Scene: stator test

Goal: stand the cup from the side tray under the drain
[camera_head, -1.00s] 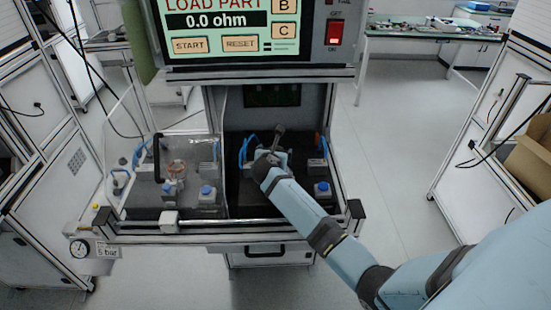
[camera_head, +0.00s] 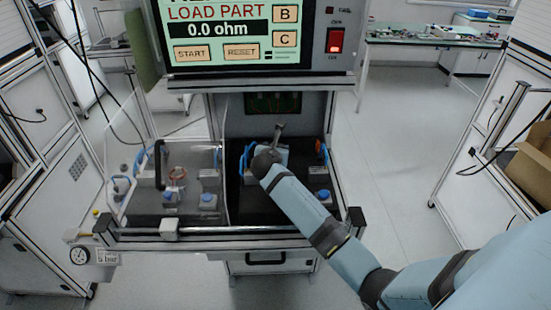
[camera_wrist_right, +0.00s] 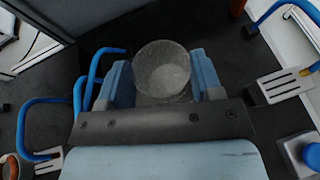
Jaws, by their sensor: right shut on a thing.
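The cup (camera_wrist_right: 164,78) is a grey, see-through, round vessel in the right wrist view, seen from above into its mouth. My right gripper (camera_wrist_right: 160,84) is shut on it, with one blue finger at each side. In the head view my right gripper (camera_head: 275,149) is inside the right bay of the test machine, over its dark floor. The cup is too small and hidden there to make out. I cannot pick out the drain or the side tray for sure. My left gripper is in neither view.
Clamp blocks with blue hoses stand around the bay, such as the metal clamp (camera_wrist_right: 283,86) on the right. A blue-capped block (camera_head: 322,196) is near the front. The left bay holds a copper ring (camera_head: 177,174) behind clear panels. The screen (camera_head: 230,34) overhangs.

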